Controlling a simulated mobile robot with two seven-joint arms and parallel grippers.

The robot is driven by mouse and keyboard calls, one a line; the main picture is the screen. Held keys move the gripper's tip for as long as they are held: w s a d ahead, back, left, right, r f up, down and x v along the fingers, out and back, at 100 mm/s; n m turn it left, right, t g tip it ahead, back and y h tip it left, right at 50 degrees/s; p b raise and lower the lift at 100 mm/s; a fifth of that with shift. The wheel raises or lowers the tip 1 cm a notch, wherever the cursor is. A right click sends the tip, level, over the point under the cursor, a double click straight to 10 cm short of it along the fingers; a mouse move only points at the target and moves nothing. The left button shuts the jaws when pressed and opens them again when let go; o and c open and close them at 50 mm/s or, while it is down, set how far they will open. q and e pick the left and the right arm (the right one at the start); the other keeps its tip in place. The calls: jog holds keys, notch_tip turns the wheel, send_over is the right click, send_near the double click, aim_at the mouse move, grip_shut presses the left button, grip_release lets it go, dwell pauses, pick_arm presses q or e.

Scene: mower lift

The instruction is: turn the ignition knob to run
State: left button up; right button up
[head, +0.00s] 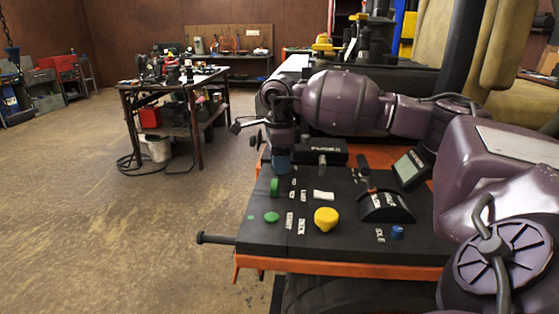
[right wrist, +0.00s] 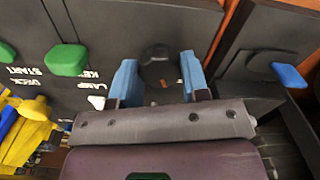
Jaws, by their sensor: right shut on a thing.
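The ignition knob (right wrist: 159,68) is round and black with a small orange mark, set in the black control panel (head: 290,240). White KEY and LAMP labels show just left of the fingers. In the head view my right gripper (head: 281,162) points down at the panel's far left part, and the knob is hidden there. My left gripper is in neither view.
Near the gripper the panel carries a green upright control (head: 274,187), a white rocker switch (head: 323,196), a yellow knob (head: 326,218), a lever in a slot (head: 385,207) and a blue knob (head: 397,232). A workbench (head: 175,85) stands beyond open floor at left.

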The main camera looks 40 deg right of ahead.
jog(key=m, duration=0.5)
jog(key=shift+r+p, duration=0.1)
jog(key=shift+p, duration=0.2)
jog(key=m, duration=0.5)
jog(key=shift+m+p, duration=0.3)
jog(key=shift+p, duration=0.1)
jog(key=o, duration=0.9)
notch_tip(320, 180, up, 11)
jog(key=shift+f, duration=0.15)
dwell(0.6)
